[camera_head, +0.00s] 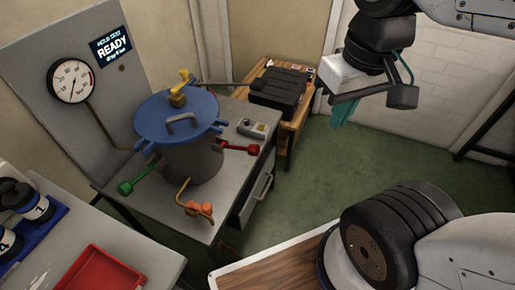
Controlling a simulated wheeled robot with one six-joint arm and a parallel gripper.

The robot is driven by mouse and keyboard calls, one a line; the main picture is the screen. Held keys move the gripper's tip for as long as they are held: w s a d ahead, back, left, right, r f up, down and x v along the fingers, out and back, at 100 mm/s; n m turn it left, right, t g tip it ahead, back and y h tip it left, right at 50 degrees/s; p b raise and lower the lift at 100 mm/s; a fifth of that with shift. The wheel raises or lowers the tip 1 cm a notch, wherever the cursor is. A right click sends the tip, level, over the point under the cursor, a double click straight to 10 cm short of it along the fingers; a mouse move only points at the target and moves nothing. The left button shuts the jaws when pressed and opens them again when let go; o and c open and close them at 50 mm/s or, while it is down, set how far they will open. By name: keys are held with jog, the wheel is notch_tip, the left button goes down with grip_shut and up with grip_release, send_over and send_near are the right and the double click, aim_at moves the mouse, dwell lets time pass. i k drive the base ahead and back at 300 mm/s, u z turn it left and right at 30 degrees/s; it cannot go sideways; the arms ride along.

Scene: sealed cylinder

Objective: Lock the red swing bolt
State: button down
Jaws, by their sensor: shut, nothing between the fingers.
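The red swing bolt (240,149) sticks out to the right of the grey cylinder (192,162), near its upper rim, with its red knob away from the lid. The blue lid (160,116) sits on top of the cylinder and has a grey handle. A green swing bolt (138,180) sticks out to the left, and an orange-knobbed one (198,208) hangs out at the front. My gripper (345,112) is shut and empty, up in the air to the right, well apart from the red bolt.
A gauge (71,81) and a display reading READY (115,46) are on the back panel. A small grey device (253,128) lies on the bench (222,195) near the red bolt. A black case (282,88) sits on a wooden cabinet behind. A red tray (100,275) is at front left.

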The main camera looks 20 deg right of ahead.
aim_at(253, 149)
jog(key=u, duration=1)
jog(key=k, duration=0.65)
jog(key=z, duration=1.25)
